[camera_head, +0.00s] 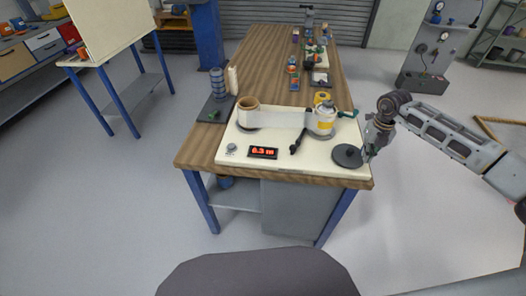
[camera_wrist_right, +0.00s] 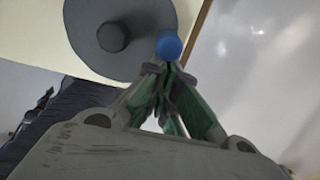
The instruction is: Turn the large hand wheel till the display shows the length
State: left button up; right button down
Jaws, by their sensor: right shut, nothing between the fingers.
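The large hand wheel (camera_head: 347,156) is a dark grey disc at the front right of the cream board. The right wrist view shows its face (camera_wrist_right: 87,30), a raised dark hub and a blue knob (camera_wrist_right: 169,45) at the rim. My right gripper (camera_head: 369,154) is at the wheel's right edge. In the right wrist view its green-padded fingertips (camera_wrist_right: 166,68) are together and empty, right by the blue knob; I cannot tell whether they touch it. The display (camera_head: 263,152) shows red digits that look like 6.3 m. My left gripper is out of view.
A brown roll (camera_head: 248,106) feeds a white film strip (camera_head: 279,119) to a yellow-white roller (camera_head: 324,117) on the board. A black crank lever (camera_head: 297,143) and a small grey knob (camera_head: 232,148) stand nearby. Several small items line the wooden table (camera_head: 265,60) behind. Floor right of it is clear.

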jog(key=shift+w+d, duration=0.1)
jog(key=shift+w+d+b, duration=0.25)
jog(key=shift+w+d, duration=0.05)
jog(key=shift+w, duration=0.3)
jog(key=shift+w+d+b, duration=0.2)
jog(key=shift+w+d, duration=0.05)
jog(key=shift+w, duration=0.35)
jog(key=shift+w+a+b, duration=0.15)
jog(key=shift+w+b, duration=0.15)
jog(key=shift+w, duration=1.1)
jog(key=shift+w, duration=0.15)
jog(key=shift+w+a, duration=0.5)
jog(key=shift+w, duration=0.4)
jog(key=shift+a, duration=0.1)
